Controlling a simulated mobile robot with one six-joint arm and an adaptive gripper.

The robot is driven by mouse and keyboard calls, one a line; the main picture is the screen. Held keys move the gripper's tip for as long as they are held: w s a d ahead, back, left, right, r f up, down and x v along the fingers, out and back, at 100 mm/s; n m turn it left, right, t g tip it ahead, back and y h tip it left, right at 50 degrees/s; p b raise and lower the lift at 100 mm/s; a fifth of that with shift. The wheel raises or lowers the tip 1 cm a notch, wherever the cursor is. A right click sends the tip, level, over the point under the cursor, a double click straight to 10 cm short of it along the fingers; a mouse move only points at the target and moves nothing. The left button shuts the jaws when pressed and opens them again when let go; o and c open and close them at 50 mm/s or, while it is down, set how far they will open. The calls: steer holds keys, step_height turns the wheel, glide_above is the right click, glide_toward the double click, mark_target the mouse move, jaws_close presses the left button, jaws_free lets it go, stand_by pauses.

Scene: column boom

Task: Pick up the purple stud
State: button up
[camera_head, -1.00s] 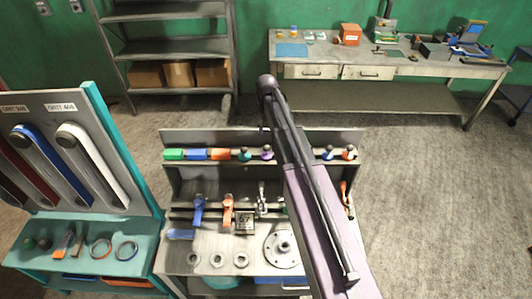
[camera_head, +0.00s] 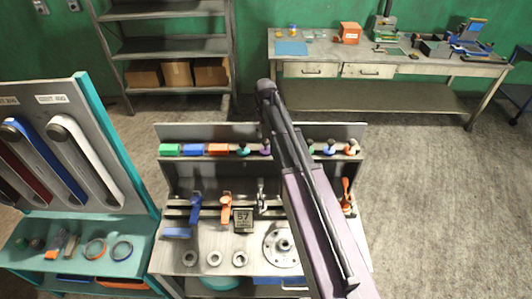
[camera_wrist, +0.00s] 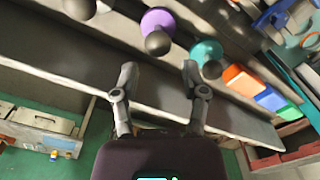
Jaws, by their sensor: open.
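The purple stud (camera_wrist: 158,24) shows in the wrist view as a purple disc with a dark round knob, near the top middle. In the head view the purple stud (camera_head: 265,150) is on the upper ledge of the bench, partly hidden by my arm. My gripper (camera_wrist: 159,72) is open and empty, its two fingertips pointing towards the ledge. The stud lies beyond the fingertips, apart from them and roughly in line with the gap. In the head view I cannot make out my gripper.
A teal stud (camera_wrist: 206,52) sits right beside the purple one, near my right fingertip in the wrist view. Orange (camera_head: 219,149), blue (camera_head: 194,149) and green (camera_head: 171,149) blocks line the ledge. Clamps and a round flange (camera_head: 283,246) are below. A rack (camera_head: 75,150) stands left.

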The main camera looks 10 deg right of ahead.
mark_target(266, 147)
steer(key=shift+f+b, duration=1.4)
steer(key=shift+f, duration=0.3)
steer(key=shift+d+f+b, duration=0.1)
steer(key=shift+f+b, duration=2.5)
steer(key=shift+c, duration=0.2)
jaws_close()
